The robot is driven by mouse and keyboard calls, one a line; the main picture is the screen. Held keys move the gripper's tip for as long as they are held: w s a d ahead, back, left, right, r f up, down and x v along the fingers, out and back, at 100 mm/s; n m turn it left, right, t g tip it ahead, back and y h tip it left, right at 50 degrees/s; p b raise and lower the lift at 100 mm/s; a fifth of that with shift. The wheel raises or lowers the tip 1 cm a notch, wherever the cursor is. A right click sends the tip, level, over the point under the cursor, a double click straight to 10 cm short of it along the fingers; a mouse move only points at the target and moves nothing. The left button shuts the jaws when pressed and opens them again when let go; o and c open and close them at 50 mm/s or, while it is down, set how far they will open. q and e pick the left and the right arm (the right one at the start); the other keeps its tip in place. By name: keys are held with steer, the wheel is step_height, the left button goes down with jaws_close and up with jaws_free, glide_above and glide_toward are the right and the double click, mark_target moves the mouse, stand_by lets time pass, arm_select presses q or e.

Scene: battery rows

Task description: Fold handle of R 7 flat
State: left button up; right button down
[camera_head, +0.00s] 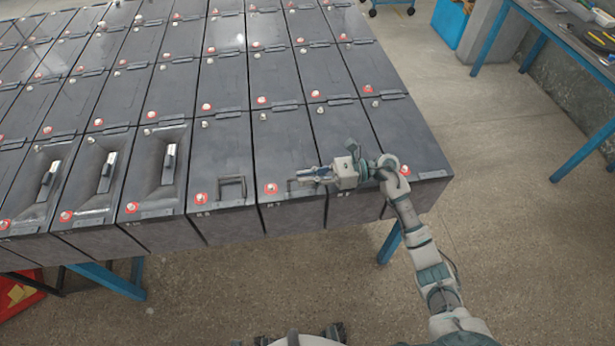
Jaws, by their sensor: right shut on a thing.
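The battery under my right gripper (305,178) is a dark grey block (280,150) in the front row. It has a red terminal cap at its front left and a front label that looks like R 7, though it is too small to read surely. My right gripper reaches in from the right, low over the front of its top, and is shut on its handle (292,187). The fingers hide most of the handle, so I cannot tell its exact angle. My left gripper is not in view.
Many similar batteries stand in tight rows on a blue-legged table (110,279). The left neighbour's handle (232,188) lies flat. Several batteries further left have pale handles in recesses. The floor in front is clear. A workbench (560,60) stands at the upper right.

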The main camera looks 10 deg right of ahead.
steer(key=shift+a, duration=0.1)
steer(key=w+m, duration=0.1)
steer(key=m, duration=0.2)
steer(key=shift+w, duration=0.4)
steer(key=shift+w+f+m, duration=0.1)
steer(key=shift+w+m, duration=0.35)
steer(key=shift+m, duration=0.5)
steer(key=shift+w+m, duration=0.45)
steer(key=shift+m, duration=0.5)
steer(key=shift+a, duration=0.1)
steer(key=c, duration=1.3)
jaws_free()
steer(key=shift+o, duration=0.4)
steer(key=shift+a, duration=0.35)
steer(key=shift+d, duration=0.1)
steer(key=d, duration=1.1)
steer(key=shift+w+d, duration=0.1)
steer(key=shift+d, duration=0.2)
